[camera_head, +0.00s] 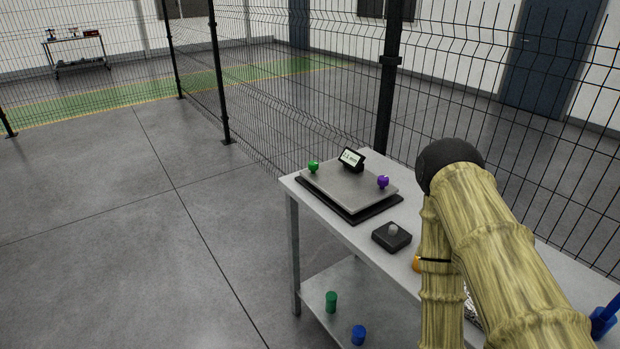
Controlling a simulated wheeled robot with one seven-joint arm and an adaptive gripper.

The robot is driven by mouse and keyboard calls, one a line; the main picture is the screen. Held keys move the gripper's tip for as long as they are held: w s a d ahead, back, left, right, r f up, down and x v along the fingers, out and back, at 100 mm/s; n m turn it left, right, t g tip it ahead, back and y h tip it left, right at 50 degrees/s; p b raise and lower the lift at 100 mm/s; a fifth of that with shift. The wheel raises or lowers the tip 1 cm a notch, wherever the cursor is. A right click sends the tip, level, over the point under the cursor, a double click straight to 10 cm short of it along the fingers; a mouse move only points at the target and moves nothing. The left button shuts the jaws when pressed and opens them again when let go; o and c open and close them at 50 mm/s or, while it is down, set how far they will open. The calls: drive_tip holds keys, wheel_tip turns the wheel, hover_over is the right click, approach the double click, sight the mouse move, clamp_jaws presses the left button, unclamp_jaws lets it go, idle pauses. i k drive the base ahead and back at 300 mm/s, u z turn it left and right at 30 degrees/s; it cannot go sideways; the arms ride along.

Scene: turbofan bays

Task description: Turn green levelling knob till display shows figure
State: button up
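A grey levelling plate (348,189) lies on a black base on the bench. The green levelling knob (313,167) stands at its left corner, and a purple knob (383,181) stands at its right corner. A small black-framed display (351,159) with a pale lit screen stands at the plate's back edge. Its figure is too small to read surely. My arm fills the right side, with its black joint right of the plate. My gripper does not show. Nothing of mine is seen touching the green knob.
A black box with a grey button (392,237) sits in front of the plate. An orange thing (416,264) is partly hidden by my arm. Green (331,301) and blue (358,335) cylinders stand on the lower shelf. Wire fence (340,75) runs behind the bench. Floor at left is clear.

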sight(313, 165)
drive_tip(key=z, duration=0.05)
drive_tip(key=k, duration=0.6)
drive_tip(key=u, duration=0.85)
drive_tip(key=i, duration=1.85)
drive_tip(key=z, duration=0.8)
